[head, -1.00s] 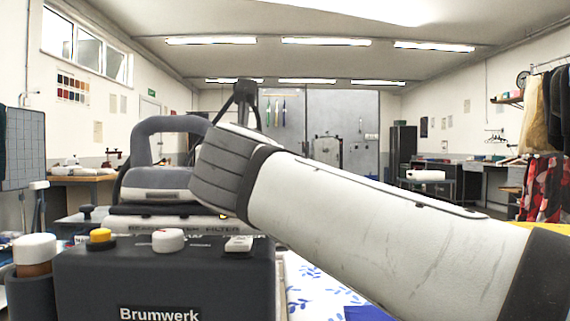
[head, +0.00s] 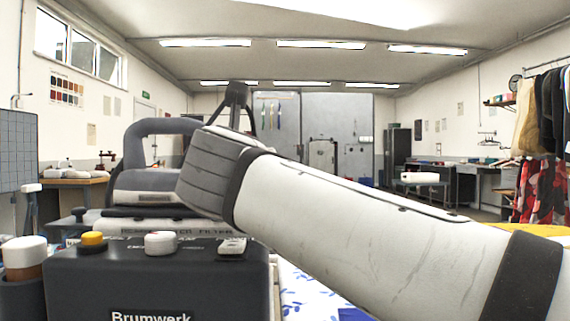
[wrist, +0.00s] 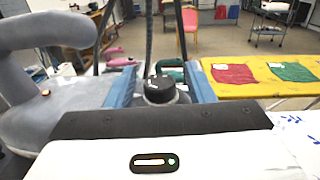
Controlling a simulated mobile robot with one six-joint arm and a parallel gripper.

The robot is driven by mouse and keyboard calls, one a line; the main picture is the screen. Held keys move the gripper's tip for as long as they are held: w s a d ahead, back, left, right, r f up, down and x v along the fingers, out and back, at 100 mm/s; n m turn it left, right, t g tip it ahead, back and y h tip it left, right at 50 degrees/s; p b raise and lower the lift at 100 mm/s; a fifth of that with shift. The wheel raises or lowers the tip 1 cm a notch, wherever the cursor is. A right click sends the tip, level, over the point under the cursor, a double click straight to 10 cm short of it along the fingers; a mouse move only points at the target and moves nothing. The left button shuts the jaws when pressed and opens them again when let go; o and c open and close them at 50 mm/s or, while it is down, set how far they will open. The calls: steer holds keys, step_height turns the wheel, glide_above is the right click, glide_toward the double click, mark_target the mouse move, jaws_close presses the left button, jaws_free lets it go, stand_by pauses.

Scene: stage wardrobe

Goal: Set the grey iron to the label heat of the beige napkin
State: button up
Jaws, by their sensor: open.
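The grey iron (head: 148,182) with its thick looped handle stands at the left in the head view, partly behind my arm. In the wrist view a grey body with a curved handle (wrist: 45,105) fills the left side, with a small orange light on it. My gripper (wrist: 160,88) is open in the wrist view, its two blue fingers on either side of a round black dial (wrist: 160,91). I cannot tell whether the fingers touch the dial. My fingertips are hidden in the head view. I cannot make out a beige napkin.
A dark Brumwerk box (head: 150,285) with a yellow button and white knobs stands in front. A yellow table (wrist: 250,75) holds a red cloth (wrist: 233,74) and a green cloth (wrist: 292,71). A white cloth with blue leaves (head: 303,292) lies right of the box.

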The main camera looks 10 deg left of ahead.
steer(key=shift+s, duration=0.1)
steer(key=p+v, duration=0.1)
steer(key=v, duration=0.6)
steer(key=shift+s+d, duration=0.2)
steer(key=shift+s, duration=0.1)
steer(key=shift+p, duration=0.3)
